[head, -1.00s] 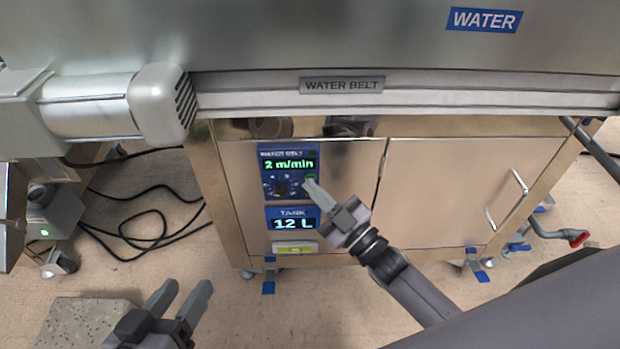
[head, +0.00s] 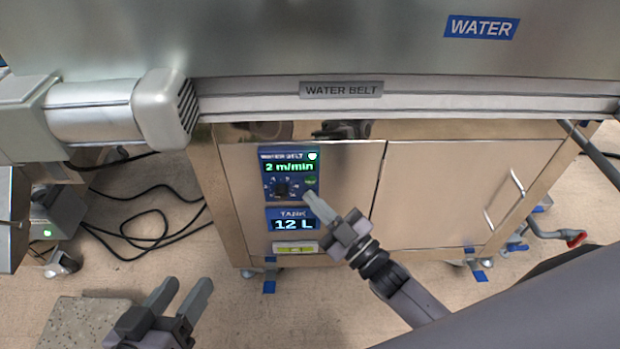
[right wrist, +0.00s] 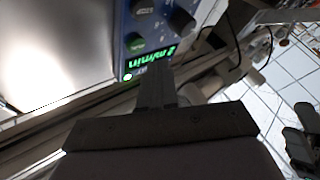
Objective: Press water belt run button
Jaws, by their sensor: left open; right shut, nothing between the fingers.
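The blue water belt panel (head: 266,192) is on the cabinet front. Its display (head: 289,167) reads 2 m/min, with a dark knob (head: 281,188) below. The green run button (head: 310,180) is at the panel's right side, and a small lamp (head: 312,156) above it is lit white. My right gripper (head: 308,195) is shut and empty, its tips just below the button in the picture; I cannot tell the gap. The right wrist view shows the shut fingers (right wrist: 155,88) before the panel (right wrist: 122,18) and its lit lamp (right wrist: 127,77). My left gripper (head: 185,290) is open and empty, low at left.
A tank display (head: 293,224) reading 12 L sits below the panel. A cabinet door with a handle (head: 489,220) is to the right. The water belt rail (head: 450,103) and a motor (head: 95,112) are above. Black cables (head: 150,235) lie on the floor.

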